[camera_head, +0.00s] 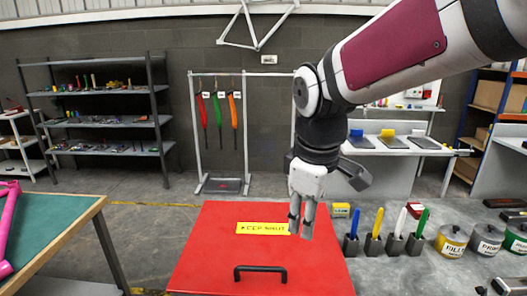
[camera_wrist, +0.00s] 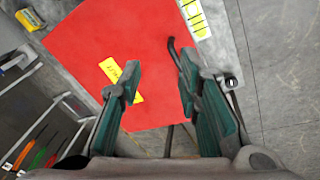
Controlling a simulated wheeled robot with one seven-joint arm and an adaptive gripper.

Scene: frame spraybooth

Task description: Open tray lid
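The tray lid (camera_head: 215,255) is a flat red panel in the lower middle of the head view, lying closed. A black bar handle (camera_head: 260,269) sits near its front edge, and a yellow label (camera_head: 262,228) lies near its middle. My gripper (camera_head: 301,228) hangs over the right part of the lid, beside the label, with its fingers pointing down. In the wrist view my gripper (camera_wrist: 158,85) is open, with a gap between the fingers and nothing in it. The red lid (camera_wrist: 85,50) lies beneath, and the handle (camera_wrist: 173,50) shows beside the right finger, partly hidden by it.
A green-topped table (camera_head: 50,225) with a pink frame stands at the left. Several colored-handled tools (camera_head: 420,222) and cans (camera_head: 452,240) stand to the right of the lid. A rack (camera_head: 194,120) with hanging colored items is behind. Floor between the table and lid is clear.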

